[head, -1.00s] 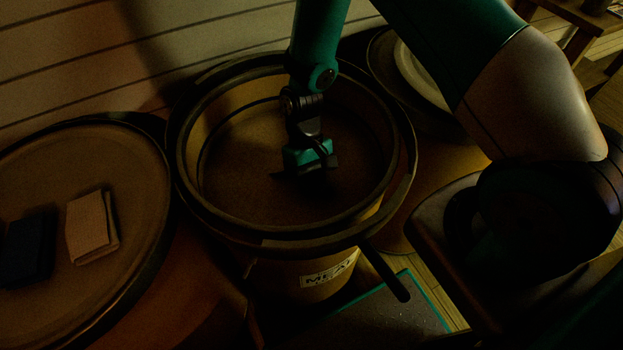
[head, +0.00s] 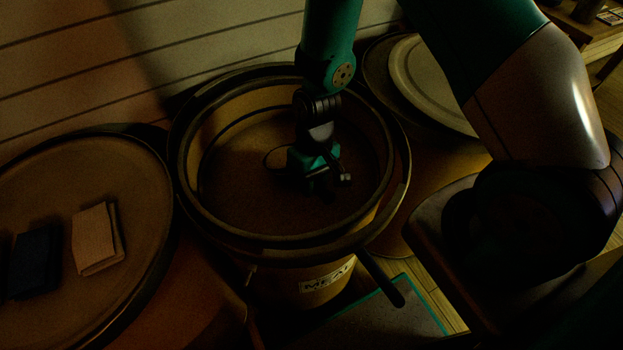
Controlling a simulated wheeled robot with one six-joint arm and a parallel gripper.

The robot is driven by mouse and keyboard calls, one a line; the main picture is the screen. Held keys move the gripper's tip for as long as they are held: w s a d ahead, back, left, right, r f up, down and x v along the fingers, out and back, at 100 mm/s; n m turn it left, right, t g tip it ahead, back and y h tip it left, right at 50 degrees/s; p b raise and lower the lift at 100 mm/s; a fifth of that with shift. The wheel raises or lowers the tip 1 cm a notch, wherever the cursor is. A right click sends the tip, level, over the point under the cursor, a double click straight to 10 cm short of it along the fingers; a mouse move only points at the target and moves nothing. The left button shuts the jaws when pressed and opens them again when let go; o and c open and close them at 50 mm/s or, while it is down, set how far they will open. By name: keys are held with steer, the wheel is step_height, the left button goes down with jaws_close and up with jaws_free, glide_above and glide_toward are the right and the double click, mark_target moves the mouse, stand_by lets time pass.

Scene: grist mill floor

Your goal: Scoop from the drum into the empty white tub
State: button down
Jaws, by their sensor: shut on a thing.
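The drum (head: 309,289) with a "MEAL" label stands open in the middle of the head view, brown meal (head: 240,190) inside it. My gripper (head: 325,178) points down inside the drum's rim, over the meal. It is shut on a dark thing, likely the scoop (head: 276,158), whose thin curved edge shows just left of the jaws. Most of the scoop is hidden by the gripper and shadow, so I cannot tell whether it holds meal. I cannot make out an empty white tub in this view.
A round top (head: 110,190) at left bears a dark folded cloth (head: 35,260) and a tan one (head: 96,238). A pale round disc (head: 425,75) lies behind right. A dark bar (head: 383,280) juts from the drum's front. A green-edged dark panel (head: 395,318) lies below.

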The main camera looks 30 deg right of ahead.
step_height(320, 180, up, 15)
steer(key=s+t+p, duration=0.2)
steer(key=p, duration=0.8)
steer(key=shift+s+d+f+y, duration=0.15)
steer(key=shift+s+d+y, duration=0.15)
